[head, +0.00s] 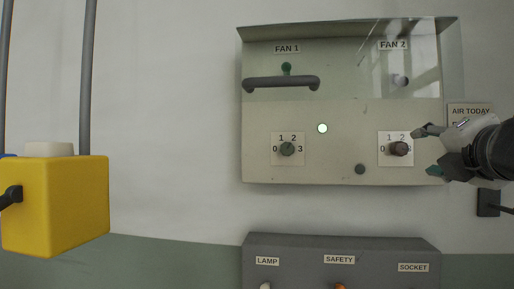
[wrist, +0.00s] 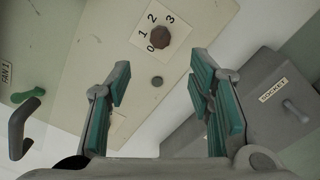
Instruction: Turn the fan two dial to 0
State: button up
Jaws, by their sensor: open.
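The fan two dial (head: 399,149) is a dark brown knob on a white plate marked 0 to 3, below the FAN 2 label (head: 393,45). In the wrist view the dial (wrist: 160,37) is reddish brown, and I cannot tell for sure which number it points at. My gripper (head: 427,151) is open and empty, just right of the dial in the head view. In the wrist view its teal-padded fingers (wrist: 160,72) are spread apart, with the dial beyond their tips and not touched.
A clear cover (head: 345,75) spans the panel's upper part. A dark handle (head: 281,83) and the fan one dial (head: 287,149) are on the left. A grey button (head: 360,169) is below the fan two dial. A grey socket box (head: 340,246) juts out below.

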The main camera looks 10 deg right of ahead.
aim_at(401, 150)
jog(key=b+x, duration=0.2)
jog(key=x, duration=1.1)
jog(key=shift+w+f, duration=0.1)
jog(key=shift+w, duration=0.1)
grip_shut()
